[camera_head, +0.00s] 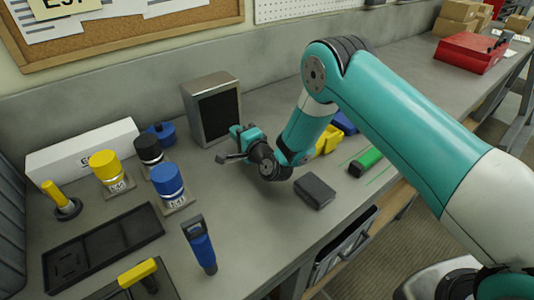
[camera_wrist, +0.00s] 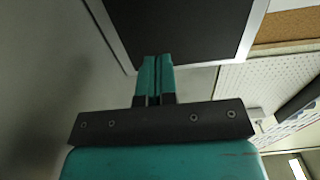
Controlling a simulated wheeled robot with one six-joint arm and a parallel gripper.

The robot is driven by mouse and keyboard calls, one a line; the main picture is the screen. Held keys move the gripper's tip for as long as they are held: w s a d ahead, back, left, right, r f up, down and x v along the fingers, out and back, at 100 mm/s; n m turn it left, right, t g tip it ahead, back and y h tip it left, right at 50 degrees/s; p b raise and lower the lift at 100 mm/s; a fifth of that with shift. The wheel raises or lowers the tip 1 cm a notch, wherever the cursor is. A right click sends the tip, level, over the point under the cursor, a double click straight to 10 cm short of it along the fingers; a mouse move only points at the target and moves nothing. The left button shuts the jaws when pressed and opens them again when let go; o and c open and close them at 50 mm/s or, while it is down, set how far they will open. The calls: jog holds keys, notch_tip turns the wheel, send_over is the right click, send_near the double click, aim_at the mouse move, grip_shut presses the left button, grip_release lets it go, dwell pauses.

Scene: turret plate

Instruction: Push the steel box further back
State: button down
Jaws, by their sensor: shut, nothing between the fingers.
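The steel box (camera_head: 191,93) stands upright on the grey bench near the back wall, with a dark front panel inside a bright metal frame. In the wrist view its dark panel (camera_wrist: 185,25) and pale frame fill the top middle. My gripper (camera_head: 236,131) is at the box's lower right front, low over the bench. In the wrist view my gripper's teal fingers (camera_wrist: 154,62) are together and empty, with their tips overlapping the lower edge of the dark panel. I cannot tell whether they touch it.
Left of the box are a blue knob (camera_head: 161,133), a white carton (camera_head: 80,152) and yellow, black and blue capped cylinders. A dark grey block (camera_head: 314,191) lies below my arm, near the bench front. A yellow bin (camera_head: 329,139) is to the right. The back wall (camera_head: 150,95) rises behind the box.

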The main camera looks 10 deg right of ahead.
jog(key=shift+s+f+b, duration=0.15)
jog(key=shift+f+b, duration=0.15)
jog(key=b+v, duration=0.5)
jog(key=b, duration=0.4)
jog(key=shift+d+f, duration=0.1)
jog(key=shift+f, duration=0.05)
jog(key=b+v, duration=0.2)
jog(key=b, duration=0.1)
jog(key=shift+s+d+b, duration=0.1)
jog(key=shift+s+b, duration=0.1)
jog(key=shift+b, duration=0.1)
jog(key=shift+s+d+r+b, duration=0.35)
jog(key=shift+s+b, duration=0.25)
jog(key=shift+b, duration=0.15)
jog(key=s+a+r+n+g+y+p, duration=0.1)
jog(key=s+a+r+n+g+y, duration=0.3)
jog(key=s+n, duration=0.35)
jog(key=s+a+r+n+g+y+p, duration=0.1)
jog(key=s+a+r+n+g, duration=0.2)
jog(key=s+r+n+g, duration=0.4)
jog(key=s+d+n+g+h, duration=0.2)
jog(key=s+d+h, duration=0.2)
jog(key=s+d, duration=0.2)
jog(key=s+d+n+g+h+p, duration=0.1)
jog(key=s+d+n+g+h, duration=0.2)
jog(key=s+d, duration=0.4)
jog(key=s+h, duration=0.1)
jog(key=s, duration=0.3)
jog(key=shift+f+n, duration=0.35)
jog(key=shift+f, duration=0.05)
